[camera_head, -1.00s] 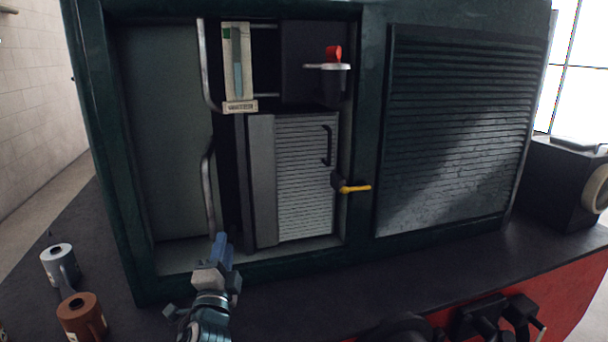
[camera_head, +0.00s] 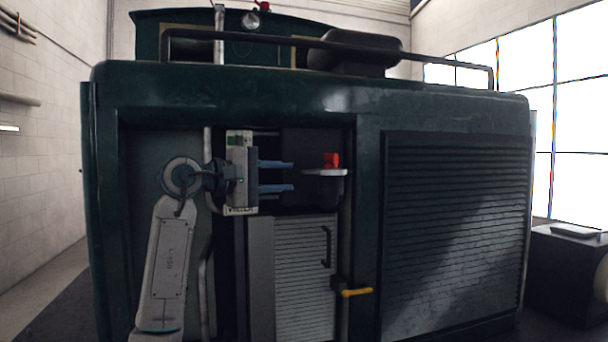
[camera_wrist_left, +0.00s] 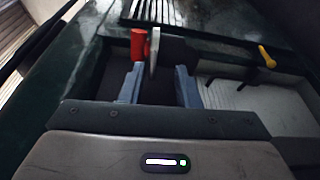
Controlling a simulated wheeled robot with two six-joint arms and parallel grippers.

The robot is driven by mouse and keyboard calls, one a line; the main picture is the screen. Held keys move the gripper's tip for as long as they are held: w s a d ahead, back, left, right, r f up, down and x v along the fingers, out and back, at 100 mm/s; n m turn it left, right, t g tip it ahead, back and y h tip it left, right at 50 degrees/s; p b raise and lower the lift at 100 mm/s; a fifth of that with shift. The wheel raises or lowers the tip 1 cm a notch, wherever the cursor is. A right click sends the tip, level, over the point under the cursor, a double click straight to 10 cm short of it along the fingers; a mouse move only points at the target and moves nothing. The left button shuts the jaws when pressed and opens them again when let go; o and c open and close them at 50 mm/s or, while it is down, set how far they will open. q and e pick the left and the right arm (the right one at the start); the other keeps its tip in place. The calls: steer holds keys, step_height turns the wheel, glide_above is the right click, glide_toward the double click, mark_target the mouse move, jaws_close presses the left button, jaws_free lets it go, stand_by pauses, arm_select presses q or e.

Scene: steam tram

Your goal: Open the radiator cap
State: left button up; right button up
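The radiator cap looks like a small red piece (camera_head: 331,160) above a flat pale grey disc (camera_head: 326,172), inside the open bay of the dark green body. In the left wrist view the red piece (camera_wrist_left: 138,45) and the disc (camera_wrist_left: 154,48), seen edge-on, lie just beyond the fingertips, near the gap between the fingers. My left gripper (camera_head: 293,175) is open and empty. Its two blue fingers point right toward the cap, one above the other, with a small gap left to the disc. My right gripper is not in view.
A yellow lever (camera_head: 357,292) sticks out at the bay's lower right edge. A ribbed grey box (camera_head: 304,275) stands below the cap. A louvred grille (camera_head: 455,230) covers the right side.

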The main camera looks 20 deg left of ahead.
mark_target(302, 172)
arm_select(q)
steer(key=w+y+p, duration=0.1)
steer(key=w, duration=0.1)
steer(key=w+d+p, duration=0.1)
steer(key=w+p, duration=0.1)
steer(key=w, duration=0.1)
steer(key=w+d+y+p, duration=0.1)
steer(key=w, duration=0.1)
steer(key=shift+w+r+y, duration=0.2)
steer(key=shift+r+y, duration=0.1)
steer(key=shift+r, duration=0.1)
steer(key=shift+w+d+f+p, duration=0.25)
steer(key=shift+w+f+p, duration=0.1)
steer(key=shift+w, duration=0.3)
steer(key=shift+c, duration=0.4)
steer(key=shift+d, duration=0.1)
jaws_close()
steer(key=shift+f, duration=0.1)
